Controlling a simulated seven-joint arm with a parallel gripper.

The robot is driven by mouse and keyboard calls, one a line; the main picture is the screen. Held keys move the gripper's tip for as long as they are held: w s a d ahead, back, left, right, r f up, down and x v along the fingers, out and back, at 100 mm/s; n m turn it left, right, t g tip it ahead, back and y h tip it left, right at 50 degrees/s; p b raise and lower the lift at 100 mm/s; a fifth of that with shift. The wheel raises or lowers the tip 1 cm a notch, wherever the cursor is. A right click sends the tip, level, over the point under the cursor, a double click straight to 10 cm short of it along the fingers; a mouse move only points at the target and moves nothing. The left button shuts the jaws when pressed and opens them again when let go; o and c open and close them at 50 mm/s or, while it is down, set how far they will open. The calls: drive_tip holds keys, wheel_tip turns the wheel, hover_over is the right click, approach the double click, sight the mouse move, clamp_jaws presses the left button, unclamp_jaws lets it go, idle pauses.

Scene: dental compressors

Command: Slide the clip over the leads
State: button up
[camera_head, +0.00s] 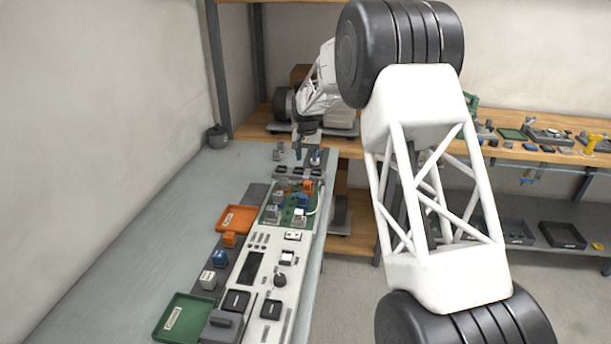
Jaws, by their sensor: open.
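My gripper (306,147) is small and far off, at the far end of the grey bench, below my wrist. It points down, open, above or beside small dark parts near the far edge. I cannot make out anything between its fingers. A green board (270,216) with orange, blue and white-grey blocks lies nearer than the gripper, at the far end of a long pale control panel. A thin white lead (319,199) curves at the board's right side. I cannot single out the clip at this size.
An orange tray (236,219) and a green tray (184,318) lie left of the panel (270,290). Blue, white and orange blocks stand between them. A dark slotted rack (298,172) lies beyond the board. The bench's left side is clear. A grey pot (217,137) stands at the far left corner.

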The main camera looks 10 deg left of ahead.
sight(306, 176)
drive_tip(key=shift+w+a+f, duration=0.25)
drive_tip(key=shift+a+f, duration=0.1)
drive_tip(key=shift+f, duration=0.1)
drive_tip(key=shift+f, duration=3.8)
clamp_jaws()
